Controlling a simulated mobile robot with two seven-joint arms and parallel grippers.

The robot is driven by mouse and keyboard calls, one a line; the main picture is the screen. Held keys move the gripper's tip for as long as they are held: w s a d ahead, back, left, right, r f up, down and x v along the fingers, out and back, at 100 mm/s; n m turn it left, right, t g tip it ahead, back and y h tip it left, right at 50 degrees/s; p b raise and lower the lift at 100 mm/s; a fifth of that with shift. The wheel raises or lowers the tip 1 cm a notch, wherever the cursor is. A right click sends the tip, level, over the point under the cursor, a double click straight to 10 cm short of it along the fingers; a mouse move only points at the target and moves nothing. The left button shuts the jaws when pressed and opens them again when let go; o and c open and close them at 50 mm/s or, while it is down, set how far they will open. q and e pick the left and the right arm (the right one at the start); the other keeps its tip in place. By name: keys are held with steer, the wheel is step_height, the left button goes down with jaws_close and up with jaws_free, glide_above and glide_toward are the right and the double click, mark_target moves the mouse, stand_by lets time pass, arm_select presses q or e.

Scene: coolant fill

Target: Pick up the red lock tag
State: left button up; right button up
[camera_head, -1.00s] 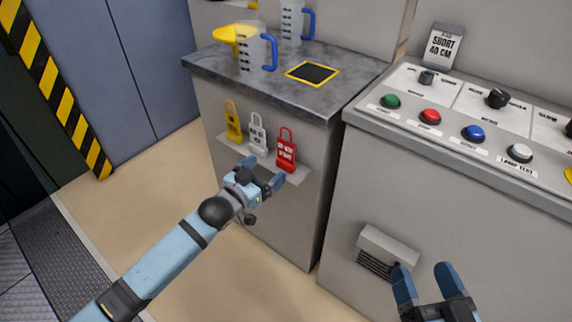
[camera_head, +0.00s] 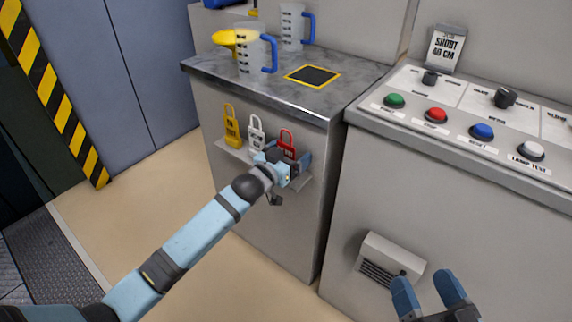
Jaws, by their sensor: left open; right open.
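The red lock tag (camera_head: 287,139) hangs at the right end of a row of tags on the front of the grey cabinet. Its lower part is hidden by my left gripper. My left gripper (camera_head: 298,162) is open right at the red tag, with a finger showing at its right side. I cannot tell whether the fingers touch it. A white tag (camera_head: 256,132) and a yellow tag (camera_head: 232,127) hang to its left. My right gripper (camera_head: 431,287) is open and empty at the lower right, in front of the control console.
The tags sit at a small ledge (camera_head: 232,151) on the cabinet. Measuring jugs and a yellow funnel (camera_head: 226,38) stand on the worktop (camera_head: 225,71). The console (camera_head: 450,190) with coloured buttons stands to the right. A vent box (camera_head: 393,254) juts from its front.

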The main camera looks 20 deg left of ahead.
arm_select(q)
steer(key=c, duration=1)
steer(key=shift+r, duration=0.1)
